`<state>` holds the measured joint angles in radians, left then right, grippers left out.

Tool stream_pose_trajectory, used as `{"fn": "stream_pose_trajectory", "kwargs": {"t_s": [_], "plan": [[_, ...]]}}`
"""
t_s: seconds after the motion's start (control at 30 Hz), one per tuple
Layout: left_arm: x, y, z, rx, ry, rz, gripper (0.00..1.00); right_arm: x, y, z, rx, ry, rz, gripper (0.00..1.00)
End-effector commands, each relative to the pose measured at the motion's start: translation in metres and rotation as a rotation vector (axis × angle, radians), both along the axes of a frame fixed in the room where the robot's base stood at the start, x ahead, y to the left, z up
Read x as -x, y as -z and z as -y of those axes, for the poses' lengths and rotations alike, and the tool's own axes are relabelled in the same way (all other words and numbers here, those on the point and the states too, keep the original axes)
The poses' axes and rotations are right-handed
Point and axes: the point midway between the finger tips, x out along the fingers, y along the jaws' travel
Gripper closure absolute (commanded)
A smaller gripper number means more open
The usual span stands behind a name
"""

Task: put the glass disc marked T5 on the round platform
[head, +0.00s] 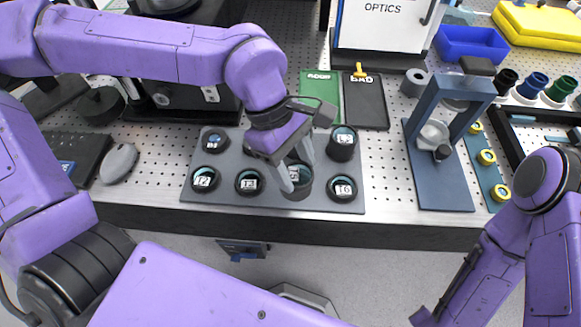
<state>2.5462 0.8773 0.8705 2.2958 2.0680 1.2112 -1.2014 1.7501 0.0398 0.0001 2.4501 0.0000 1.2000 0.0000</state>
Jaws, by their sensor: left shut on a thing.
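My left gripper (294,179) points down over the grey mat (271,204) in the middle of the bench. It is shut on a dark round piece with a teal top (296,189) in the front row. Its small white label is too blurred to read with certainty, and the fingers partly cover it. I cannot tell whether it is clear of the mat. A pale round platform (431,134) sits under the blue-grey arch frame (412,131) to the right. My right arm is at the lower right, and its fingers are not in view.
Dark holders marked T2 (204,179), T3 (248,181) and T6 (342,188) stand close beside the gripper. A taller dark cup (342,143) stands behind. Green (318,89) and black (365,103) boards lie at the back. Bare perforated bench lies between mat and arch.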

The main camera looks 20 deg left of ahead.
Motion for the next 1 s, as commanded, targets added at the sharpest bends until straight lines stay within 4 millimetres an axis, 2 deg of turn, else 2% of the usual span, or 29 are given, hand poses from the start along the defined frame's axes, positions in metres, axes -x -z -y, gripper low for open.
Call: {"fn": "stream_pose_trajectory", "kwargs": {"t_s": [0.13, 0.2, 0.3, 0.67, 0.7, 0.77, 0.8, 1.0], "plan": [[-0.008, 0.015, -0.01, -0.001, -0.001, -0.002, 0.79, 0.0, -0.003, 0.0, 0.0, 0.0, 0.0, 0.57], [-0.008, 0.031, -0.01, -0.003, 0.002, -0.003, 0.79, 0.0, -0.001, 0.0, 0.0, 0.0, 0.0, 0.57], [-0.008, 0.044, -0.01, -0.002, 0.001, -0.001, 0.79, 0.0, 0.0, 0.0, 0.0, 0.0, 0.0, 0.57], [-0.008, 0.048, -0.009, 0.0, 0.001, -0.001, 0.79, 0.0, 0.0, 0.0, 0.0, 0.0, 0.0, 0.57], [-0.008, 0.049, -0.009, -0.001, 0.002, 0.001, 0.39, 0.0, 0.0, 0.0, 0.0, 0.0, 0.0, 0.57], [-0.008, 0.049, -0.009, -0.001, 0.002, 0.001, 0.2, 0.0, 0.0, 0.0, 0.0, 0.0, 0.0, 0.57], [-0.008, 0.049, -0.009, -0.001, 0.002, 0.001, 0.17, 0.0, 0.0, 0.0, 0.0, 0.0, 0.0, 0.57], [-0.008, 0.048, -0.009, -0.001, 0.001, 0.001, 0.17, 0.0, 0.0, 0.0, 0.0, 0.0, 0.0, 0.57]]}}
